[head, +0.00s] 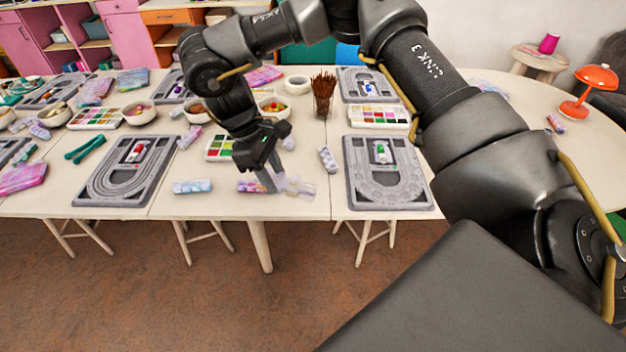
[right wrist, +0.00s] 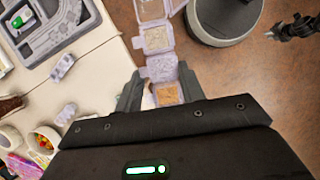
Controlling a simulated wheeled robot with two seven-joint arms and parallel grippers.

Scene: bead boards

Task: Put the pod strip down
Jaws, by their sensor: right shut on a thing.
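My right gripper (head: 268,184) is shut on the pod strip (head: 294,187), a pale lilac row of small clear-lidded boxes. In the head view the strip shows on both sides of the fingers, in front of the table's near edge region. In the right wrist view the strip (right wrist: 160,65) runs up from between the fingers of the right gripper (right wrist: 160,95), with pale and orange-tan contents.
A grey bead board (head: 388,190) lies right of the strip, another (head: 127,185) to the left. A pale blue strip (head: 192,187) lies just left of the gripper, and another strip (head: 328,160) lies behind it. A color tray (head: 219,148) and a cup of brown sticks (head: 323,95) stand behind.

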